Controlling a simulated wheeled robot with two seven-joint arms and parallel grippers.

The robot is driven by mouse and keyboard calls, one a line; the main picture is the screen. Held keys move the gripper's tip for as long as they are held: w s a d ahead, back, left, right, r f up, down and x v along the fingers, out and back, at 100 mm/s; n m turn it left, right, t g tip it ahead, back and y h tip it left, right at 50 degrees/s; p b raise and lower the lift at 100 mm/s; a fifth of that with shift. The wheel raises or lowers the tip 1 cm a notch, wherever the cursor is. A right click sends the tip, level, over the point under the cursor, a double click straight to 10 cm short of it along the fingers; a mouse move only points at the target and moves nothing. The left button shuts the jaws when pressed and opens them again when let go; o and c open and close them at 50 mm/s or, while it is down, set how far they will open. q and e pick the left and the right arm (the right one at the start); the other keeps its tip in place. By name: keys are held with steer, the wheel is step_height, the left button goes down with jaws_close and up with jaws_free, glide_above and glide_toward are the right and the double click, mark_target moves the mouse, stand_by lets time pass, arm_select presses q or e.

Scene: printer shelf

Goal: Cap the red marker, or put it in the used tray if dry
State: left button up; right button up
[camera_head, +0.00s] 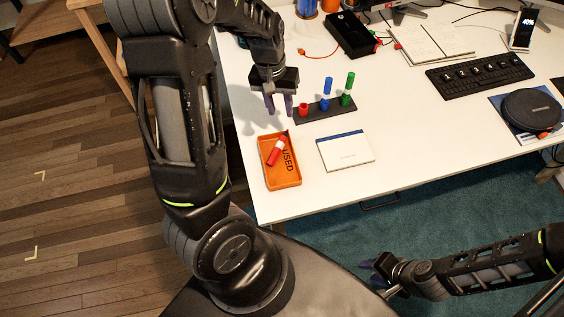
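The red marker (276,151), red with a pale band, lies slanted in the orange tray (281,182) marked USED. A black holder (326,109) stands behind the tray. A red cap-like piece (303,109) sits at its left end, with a blue marker (327,87) and a green marker (347,90) upright beside it. My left gripper (279,107) points down above the table, behind the tray and left of the holder. Its fingers are apart with nothing seen between them. My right gripper (374,273) is over the floor, off the table's front edge; its finger opening is unclear.
A white pad with a blue edge (346,152) lies right of the tray. Behind are a black box (350,35), an open notebook (432,40) and a black button strip (480,75). A round black device (531,110) is at right. The front middle of the table (430,145) is clear.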

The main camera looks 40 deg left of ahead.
arm_select(q)
steer(key=r, duration=0.4)
steer(key=shift+s+a+r, duration=0.15)
steer(key=shift+a, duration=0.1)
stand_by(0.6)
